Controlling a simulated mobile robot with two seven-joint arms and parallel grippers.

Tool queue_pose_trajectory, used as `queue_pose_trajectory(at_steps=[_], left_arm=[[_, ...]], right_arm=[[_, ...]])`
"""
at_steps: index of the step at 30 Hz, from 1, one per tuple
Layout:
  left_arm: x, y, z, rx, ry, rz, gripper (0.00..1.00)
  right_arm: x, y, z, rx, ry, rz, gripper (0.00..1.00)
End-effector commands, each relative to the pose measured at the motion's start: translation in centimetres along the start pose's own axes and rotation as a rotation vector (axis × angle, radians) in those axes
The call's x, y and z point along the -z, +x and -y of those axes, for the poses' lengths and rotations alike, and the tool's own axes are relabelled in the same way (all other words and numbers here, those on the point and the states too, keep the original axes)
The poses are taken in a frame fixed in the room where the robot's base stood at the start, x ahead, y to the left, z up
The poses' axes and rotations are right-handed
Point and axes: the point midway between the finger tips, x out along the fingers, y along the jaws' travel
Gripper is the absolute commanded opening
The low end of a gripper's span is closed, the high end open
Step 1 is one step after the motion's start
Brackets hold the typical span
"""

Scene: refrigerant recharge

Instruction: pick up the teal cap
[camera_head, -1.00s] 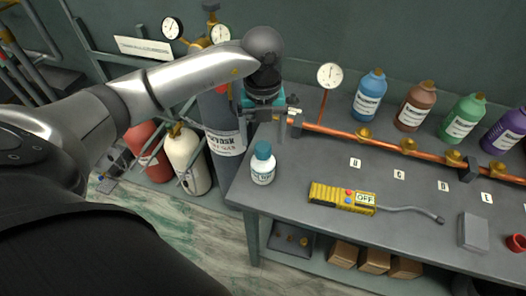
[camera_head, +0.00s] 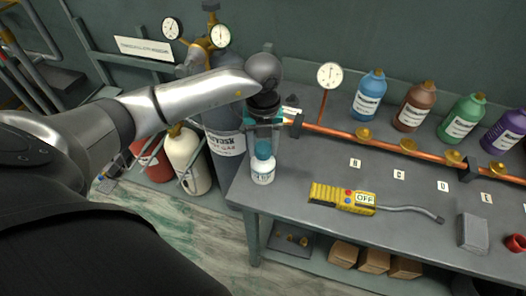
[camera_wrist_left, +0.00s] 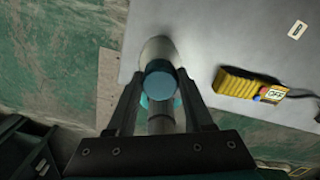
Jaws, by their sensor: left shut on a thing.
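The teal cap (camera_head: 263,149) sits on a small white bottle (camera_head: 263,174) at the left end of the grey table. My left gripper (camera_head: 262,143) comes down from above and is shut on the cap, one finger on each side. In the left wrist view the cap (camera_wrist_left: 161,82) lies between the two fingertips, with the white bottle (camera_wrist_left: 157,49) beyond it. The bottle's base looks to be on the table. My right gripper is out of view.
A yellow leak detector (camera_head: 342,198) reading OFF lies to the right. A copper pipe (camera_head: 385,143) with brass fittings runs behind, with a gauge (camera_head: 329,75) and coloured bottles at the back. A grey gas cylinder (camera_head: 224,140) stands left of the table.

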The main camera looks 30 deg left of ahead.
Motion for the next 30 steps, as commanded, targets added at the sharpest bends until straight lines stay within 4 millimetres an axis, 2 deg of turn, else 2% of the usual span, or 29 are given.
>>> queue_pose_trajectory(at_steps=[1,7,14,19,23,30], left_arm=[[0.0,0.0,0.0,0.0,0.0,0.0,0.39],[0.0,0.0,0.0,0.0,0.0,0.001,0.16],[0.0,-0.1,0.0,0.0,0.0,0.001,0.15],[-0.1,-0.8,0.0,0.002,-0.001,0.003,0.15],[-0.1,-2.3,0.1,0.003,0.0,0.003,0.15],[-0.2,-7.4,0.1,0.003,0.001,0.006,0.15]], right_arm=[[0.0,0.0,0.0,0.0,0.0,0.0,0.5],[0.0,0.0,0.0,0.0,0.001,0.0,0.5],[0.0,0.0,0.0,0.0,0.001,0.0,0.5],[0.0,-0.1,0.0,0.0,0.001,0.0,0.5],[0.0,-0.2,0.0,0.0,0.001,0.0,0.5],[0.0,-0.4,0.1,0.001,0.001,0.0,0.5]])
